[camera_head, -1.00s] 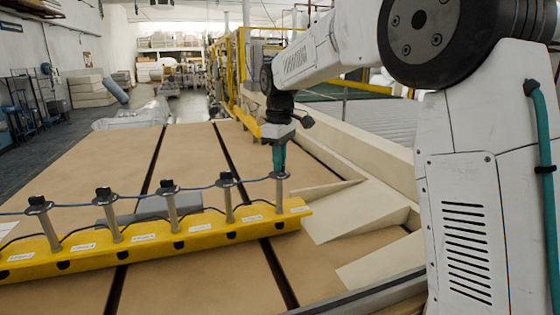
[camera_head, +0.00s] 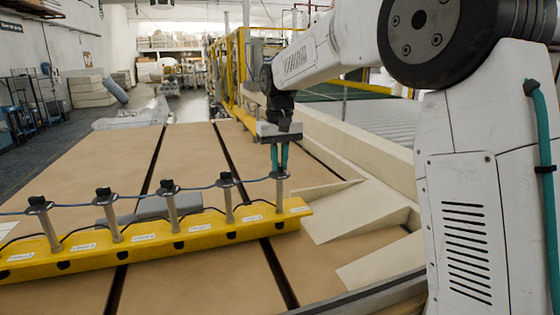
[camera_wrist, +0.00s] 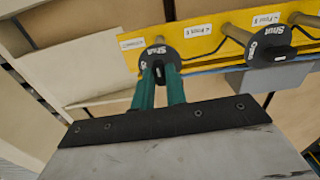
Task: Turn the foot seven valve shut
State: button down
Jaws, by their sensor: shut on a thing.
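The valve at the right end of the yellow rail (camera_head: 160,240) stands on an upright grey post (camera_head: 280,190). In the wrist view its black disc (camera_wrist: 160,53) carries the white word Shut, and the label beside it seems to read Foot 7. My gripper (camera_head: 279,171) points down over this valve, with its teal fingers closed on the handle. In the wrist view the fingertips (camera_wrist: 159,72) lie against the handle, which they largely hide. Where the handle points cannot be told.
Several similar black-topped valves, such as the neighbouring one (camera_head: 227,180), stand along the rail to the left, joined by a blue line. Pale wedge blocks (camera_head: 365,205) lie right of the rail. Brown panels (camera_head: 110,175) spread out behind it.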

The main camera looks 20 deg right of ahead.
aim_at(280, 164)
jog(key=shift+m, duration=0.3)
jog(key=c, duration=1.4)
grip_release()
jog(key=shift+c, duration=0.2)
notch_tip(280, 164, up, 8)
jog(key=shift+f, duration=0.1)
